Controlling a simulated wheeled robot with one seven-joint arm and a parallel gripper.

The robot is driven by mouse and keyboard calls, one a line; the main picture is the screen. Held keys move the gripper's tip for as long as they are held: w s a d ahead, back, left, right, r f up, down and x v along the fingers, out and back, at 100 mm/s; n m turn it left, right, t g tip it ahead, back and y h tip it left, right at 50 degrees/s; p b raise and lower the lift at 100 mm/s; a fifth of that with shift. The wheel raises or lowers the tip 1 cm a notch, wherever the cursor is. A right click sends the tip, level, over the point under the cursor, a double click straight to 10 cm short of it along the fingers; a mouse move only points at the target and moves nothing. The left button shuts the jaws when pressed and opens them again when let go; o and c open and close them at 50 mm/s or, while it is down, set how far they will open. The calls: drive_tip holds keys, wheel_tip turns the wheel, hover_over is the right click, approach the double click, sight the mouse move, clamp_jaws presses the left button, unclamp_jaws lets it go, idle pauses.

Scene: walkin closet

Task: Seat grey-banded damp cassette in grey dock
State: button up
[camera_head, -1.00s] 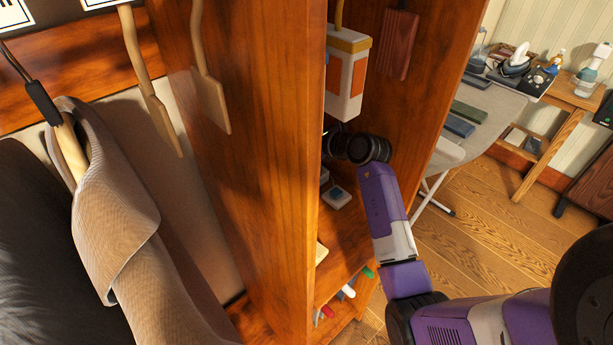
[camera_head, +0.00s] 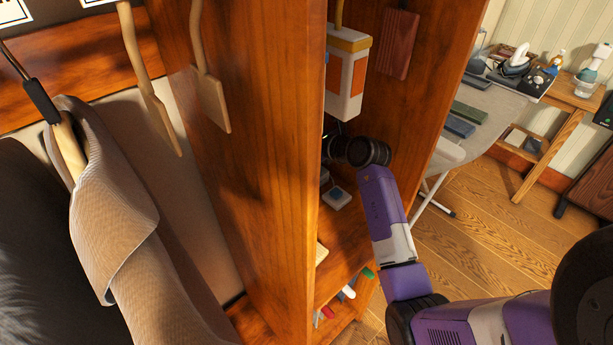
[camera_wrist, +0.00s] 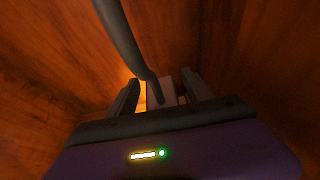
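In the wrist view my gripper (camera_wrist: 160,84) points into a dim wooden compartment, one dark finger on each side. A pale grey block (camera_wrist: 168,91) shows between or just beyond the fingertips; I cannot tell if they touch it. A dark curved rod (camera_wrist: 124,38) comes down from the top and ends in front of this block. I cannot make out a grey band or the grey dock with certainty. In the head view my wrist reaches into the cabinet and the gripper is hidden behind the wooden panel (camera_head: 262,120).
A white box with orange panels (camera_head: 357,75) hangs above my wrist. A small white block with a blue-grey top (camera_head: 336,197) lies on the shelf (camera_head: 350,236) below. Coloured pegs (camera_head: 347,291) stick out lower down. An ironing board (camera_head: 487,108) stands right, over open floor.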

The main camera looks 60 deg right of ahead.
drive_tip(key=shift+s, duration=0.1)
drive_tip(key=v, duration=0.7)
drive_tip(key=shift+s+r, duration=0.15)
drive_tip(key=shift+s, duration=0.1)
drive_tip(key=shift+a, duration=0.1)
